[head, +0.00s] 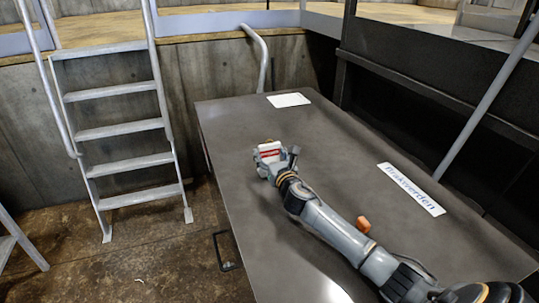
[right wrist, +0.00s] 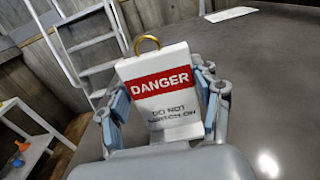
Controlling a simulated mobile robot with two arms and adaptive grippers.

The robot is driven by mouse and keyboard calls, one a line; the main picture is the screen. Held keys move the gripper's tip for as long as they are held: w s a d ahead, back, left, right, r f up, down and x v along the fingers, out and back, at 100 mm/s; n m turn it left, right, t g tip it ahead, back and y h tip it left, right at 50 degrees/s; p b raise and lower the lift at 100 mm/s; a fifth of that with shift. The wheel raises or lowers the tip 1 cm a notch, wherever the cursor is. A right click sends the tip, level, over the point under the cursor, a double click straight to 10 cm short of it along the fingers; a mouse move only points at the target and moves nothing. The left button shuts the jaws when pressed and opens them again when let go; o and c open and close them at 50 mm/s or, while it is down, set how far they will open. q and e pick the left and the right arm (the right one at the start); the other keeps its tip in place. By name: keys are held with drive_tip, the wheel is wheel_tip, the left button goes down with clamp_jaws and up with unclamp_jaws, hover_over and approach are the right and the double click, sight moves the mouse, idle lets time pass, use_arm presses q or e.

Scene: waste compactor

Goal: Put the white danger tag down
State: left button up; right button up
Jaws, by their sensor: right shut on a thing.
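The white danger tag (right wrist: 160,87) has a red band reading DANGER and a brass-coloured ring at its top. In the right wrist view it stands between the two blue-padded fingers of my right gripper (right wrist: 165,105), which is shut on it. In the head view the tag (head: 268,152) shows small at the end of my right arm, over the left part of the dark grey table (head: 325,143). Whether the tag touches the table top cannot be told. My left gripper is not in view.
A white sheet (head: 289,100) lies at the table's far end. A sign reading "Brakwerden" (head: 411,189) lies near the right edge. An orange object (head: 364,224) shows beside my right arm. A grey ladder (head: 122,135) stands left of the table. The table's middle is clear.

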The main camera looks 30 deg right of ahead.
drive_tip(key=shift+f, duration=0.1)
drive_tip(key=o, duration=1.1)
drive_tip(key=shift+o, duration=0.2)
drive_tip(key=shift+r, duration=0.2)
drive_tip(key=v, duration=1.2)
drive_tip(key=shift+s, duration=0.1)
